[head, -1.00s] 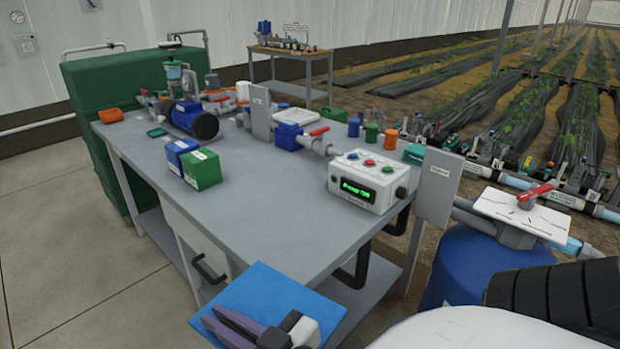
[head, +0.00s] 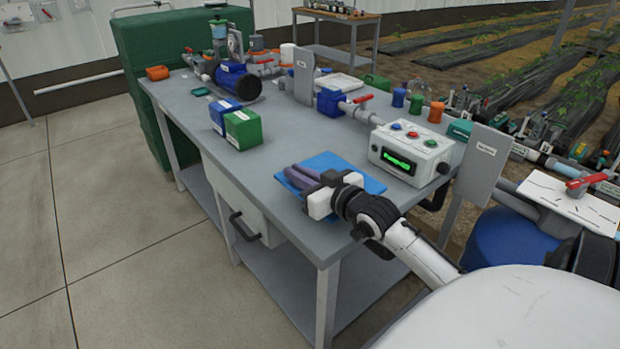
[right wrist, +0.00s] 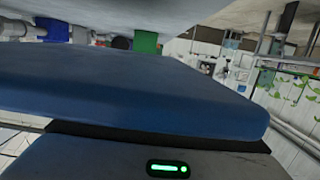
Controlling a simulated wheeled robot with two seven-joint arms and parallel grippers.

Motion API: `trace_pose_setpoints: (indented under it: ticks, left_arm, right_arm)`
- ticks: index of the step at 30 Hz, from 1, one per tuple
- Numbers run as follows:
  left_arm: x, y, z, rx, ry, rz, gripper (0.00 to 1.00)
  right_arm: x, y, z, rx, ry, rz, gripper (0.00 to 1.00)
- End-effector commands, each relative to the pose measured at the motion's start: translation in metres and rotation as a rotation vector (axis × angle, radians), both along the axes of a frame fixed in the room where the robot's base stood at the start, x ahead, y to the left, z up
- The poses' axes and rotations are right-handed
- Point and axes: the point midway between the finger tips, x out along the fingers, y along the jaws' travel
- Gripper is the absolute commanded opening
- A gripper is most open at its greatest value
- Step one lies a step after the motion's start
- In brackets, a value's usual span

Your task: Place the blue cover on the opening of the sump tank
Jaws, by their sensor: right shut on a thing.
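The blue cover (head: 350,172) is a flat square plate, held by my right gripper (head: 302,178) over the front right part of the bench top. Whether it touches the bench is unclear. The gripper's purple-grey fingers lie along the cover's left part. In the right wrist view the cover (right wrist: 140,95) fills the middle, seen close from its edge. A large green tank (head: 150,75) stands behind the bench at the left, and a blue drum (head: 500,240) stands at the right. I cannot tell which is the sump tank, and no opening shows. My left gripper is out of view.
A control box (head: 410,155) with a green display stands close right of the cover. Blue and green boxes (head: 242,130) and a pump (head: 238,82) stand further back on the bench (head: 290,155). Open concrete floor (head: 110,230) lies left of the bench.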

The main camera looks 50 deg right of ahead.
Motion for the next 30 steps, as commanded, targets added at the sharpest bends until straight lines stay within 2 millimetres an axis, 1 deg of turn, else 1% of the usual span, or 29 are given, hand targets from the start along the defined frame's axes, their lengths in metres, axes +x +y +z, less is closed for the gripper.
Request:
trace_pose_setpoints:
  ticks: [1,3,10,15,26,27,30]
  left_arm:
    - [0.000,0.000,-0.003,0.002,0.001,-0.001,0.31]
    - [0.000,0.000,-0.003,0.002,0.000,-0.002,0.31]
    - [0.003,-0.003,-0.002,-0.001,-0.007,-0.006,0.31]
    - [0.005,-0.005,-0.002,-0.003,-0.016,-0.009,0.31]
    - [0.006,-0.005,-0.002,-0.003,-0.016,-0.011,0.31]
    - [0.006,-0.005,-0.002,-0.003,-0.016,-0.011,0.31]
    - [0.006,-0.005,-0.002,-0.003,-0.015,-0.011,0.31]
  right_arm:
    - [0.000,0.000,-0.011,-0.002,-0.001,-0.001,0.00]
    - [0.000,0.000,-0.021,-0.002,-0.002,-0.001,0.00]
    - [0.000,0.001,-0.039,-0.003,-0.003,0.001,0.00]
    - [0.000,0.000,-0.063,-0.004,-0.003,0.001,0.00]
    - [0.000,0.001,-0.068,-0.004,-0.005,0.002,0.00]
    - [0.000,0.001,-0.069,-0.002,-0.001,0.001,0.13]
    - [-0.001,0.001,-0.069,-0.002,-0.001,0.001,0.28]
